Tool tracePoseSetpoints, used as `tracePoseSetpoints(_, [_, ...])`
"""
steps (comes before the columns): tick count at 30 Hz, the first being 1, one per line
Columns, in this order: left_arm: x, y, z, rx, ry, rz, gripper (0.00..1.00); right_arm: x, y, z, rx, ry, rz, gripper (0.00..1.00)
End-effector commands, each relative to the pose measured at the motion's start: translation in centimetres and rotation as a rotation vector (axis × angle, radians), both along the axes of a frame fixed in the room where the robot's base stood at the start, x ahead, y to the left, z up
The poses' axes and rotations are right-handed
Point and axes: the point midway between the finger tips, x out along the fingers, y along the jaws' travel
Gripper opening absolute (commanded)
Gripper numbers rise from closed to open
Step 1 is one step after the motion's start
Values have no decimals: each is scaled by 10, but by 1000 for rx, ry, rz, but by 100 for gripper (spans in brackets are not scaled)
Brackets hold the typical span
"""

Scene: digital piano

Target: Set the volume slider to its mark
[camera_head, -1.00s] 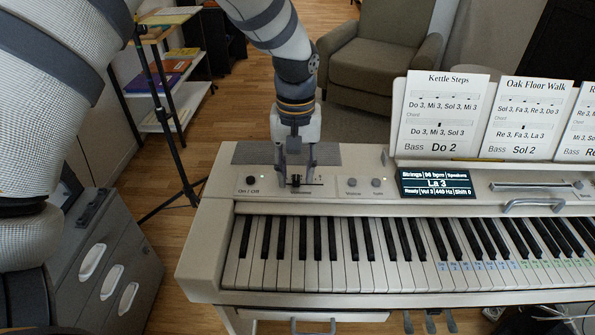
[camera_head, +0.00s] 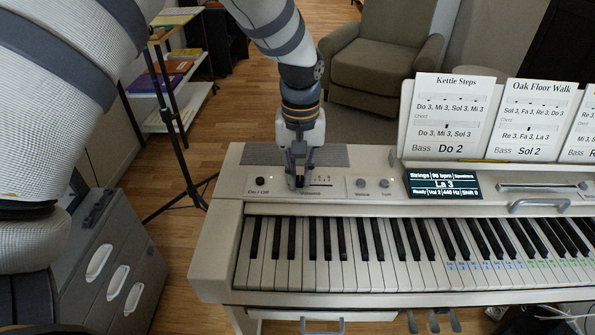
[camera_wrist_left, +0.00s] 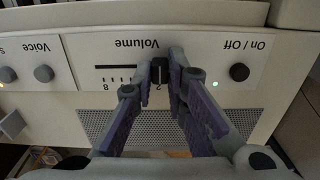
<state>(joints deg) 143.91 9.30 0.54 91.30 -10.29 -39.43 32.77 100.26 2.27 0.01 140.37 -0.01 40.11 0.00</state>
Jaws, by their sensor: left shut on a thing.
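The volume slider's small black knob (camera_wrist_left: 158,71) sits at the "2" end of its slot (camera_wrist_left: 117,67) in the left wrist view, where an "8" shows at the other end. My left gripper (camera_head: 299,184) points down over the panel. In the left wrist view its fingertips (camera_wrist_left: 160,78) are closed around the knob. In the head view the fingers hide the knob, and scale marks (camera_head: 321,181) show to their right. The display (camera_head: 443,184) reads "Vol 2". I cannot make out a separate target mark. My right gripper is not in view.
The On/Off button (camera_head: 262,193) lies left of the fingers. The Voice knob (camera_head: 361,184) and another knob (camera_head: 384,183) lie to the right. The piano keys (camera_head: 330,250) run along the front. Song sheets (camera_head: 447,115) stand at the back right.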

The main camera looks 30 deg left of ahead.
Motion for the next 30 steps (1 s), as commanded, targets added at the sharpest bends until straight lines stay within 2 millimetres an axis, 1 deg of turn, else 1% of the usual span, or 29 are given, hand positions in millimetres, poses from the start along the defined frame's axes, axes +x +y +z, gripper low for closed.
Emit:
tracePoseSetpoints(6, [0, 0, 0, -1, 1, 0, 0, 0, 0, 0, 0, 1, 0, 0])
tracePoseSetpoints(7, [0, 0, 0, -1, 1, 0, 18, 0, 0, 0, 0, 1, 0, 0])
tracePoseSetpoints(8, [0, 0, 0, -1, 1, 0, 24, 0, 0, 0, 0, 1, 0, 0])
tracePoseSetpoints(9, [0, 0, 0, -1, 1, 0, 33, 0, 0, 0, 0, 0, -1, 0])
tracePoseSetpoints(17, [0, 0, 0, -1, 0, 0, 33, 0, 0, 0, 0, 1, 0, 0])
tracePoseSetpoints(19, [1, 0, 3, -1, -1, 0, 33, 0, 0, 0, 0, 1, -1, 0])
tracePoseSetpoints(20, [1, 0, 7, -1, -2, 0, 33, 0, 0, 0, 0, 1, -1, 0])
tracePoseSetpoints(23, [2, 0, 28, -1, -6, -1, 33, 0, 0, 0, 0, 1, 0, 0])
tracePoseSetpoints(27, [1, 0, 68, 0, -7, 0, 33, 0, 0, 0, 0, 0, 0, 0])
tracePoseSetpoints(30, [1, 0, 92, 0, -5, 0, 33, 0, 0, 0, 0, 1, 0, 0])
